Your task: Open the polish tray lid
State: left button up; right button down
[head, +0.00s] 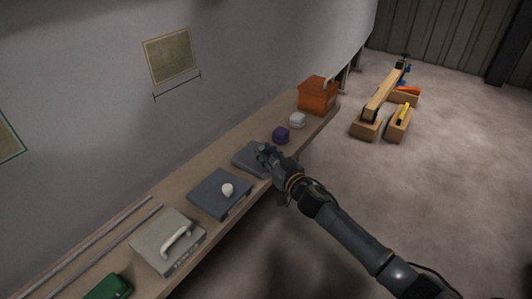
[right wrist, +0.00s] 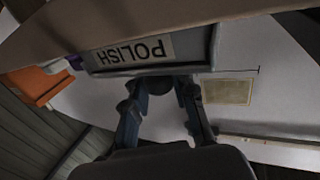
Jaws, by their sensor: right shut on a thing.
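The polish tray (head: 243,160) is a flat grey-blue box on the long wall bench. In the right wrist view it appears upside down, with a pale label (right wrist: 140,50) reading POLISH on its front. My right gripper (head: 265,156) is at the tray's right side in the head view and covers part of it. My left gripper is not in view.
On the bench (head: 150,203) stand a dark tray with a white knob (head: 215,201), a pale tray with a bar handle (head: 160,250), a green case (head: 108,287), a purple item (head: 281,136), a white item (head: 297,120) and an orange box (head: 314,98).

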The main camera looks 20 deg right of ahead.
jog(key=shift+w+a, duration=1.1)
jog(key=shift+w, duration=0.3)
jog(key=shift+w+a, duration=0.1)
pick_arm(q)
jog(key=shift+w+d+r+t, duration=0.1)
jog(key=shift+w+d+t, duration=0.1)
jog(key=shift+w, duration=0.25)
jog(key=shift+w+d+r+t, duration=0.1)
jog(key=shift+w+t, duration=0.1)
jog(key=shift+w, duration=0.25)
pick_arm(e)
jog(key=c, duration=1.1)
grip_release()
jog(key=shift+o, duration=0.2)
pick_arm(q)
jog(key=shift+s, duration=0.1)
pick_arm(e)
jog(key=v, duration=1.2)
